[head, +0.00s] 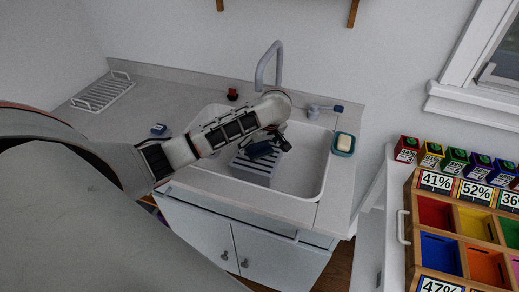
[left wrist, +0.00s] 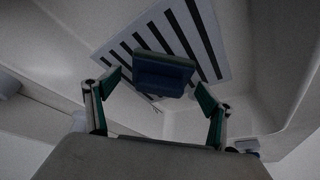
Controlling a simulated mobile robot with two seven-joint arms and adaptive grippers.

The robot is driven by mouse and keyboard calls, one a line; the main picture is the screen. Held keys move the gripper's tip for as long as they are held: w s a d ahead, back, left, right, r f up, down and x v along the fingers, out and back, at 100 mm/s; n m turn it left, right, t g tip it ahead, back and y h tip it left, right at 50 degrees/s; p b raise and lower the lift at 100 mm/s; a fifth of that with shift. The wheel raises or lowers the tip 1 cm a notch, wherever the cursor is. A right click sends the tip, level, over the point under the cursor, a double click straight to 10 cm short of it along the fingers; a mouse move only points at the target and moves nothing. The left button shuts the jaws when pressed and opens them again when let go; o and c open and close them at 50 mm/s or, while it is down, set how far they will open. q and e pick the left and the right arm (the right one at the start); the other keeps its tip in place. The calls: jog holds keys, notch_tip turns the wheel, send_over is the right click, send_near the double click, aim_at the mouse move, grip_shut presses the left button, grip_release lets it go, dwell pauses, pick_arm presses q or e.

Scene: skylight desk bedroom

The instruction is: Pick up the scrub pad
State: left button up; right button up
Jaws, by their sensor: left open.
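A dark blue scrub pad (head: 258,150) is in the sink, on or just above a slotted white rack (head: 251,166). In the left wrist view the pad (left wrist: 162,75) shows ahead of my fingers, with a dark upper layer and a blue lower face, over the striped rack (left wrist: 213,45). My left gripper (head: 273,139) is over the sink basin at the pad. In the left wrist view the gripper (left wrist: 158,88) is open, with its fingertips apart on either side of the pad's near side. I cannot tell whether they touch it. My right gripper is not in view.
The sink rim (head: 322,165) and tall faucet (head: 269,62) surround the working space. A teal soap dish (head: 344,151) sits at the right, a small blue item (head: 158,130) on the left counter, and a wire drying rack (head: 103,93) at the far left. A sorting box (head: 408,232) stands right.

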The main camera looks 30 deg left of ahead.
pick_arm(q)
jog(key=c, duration=1.3)
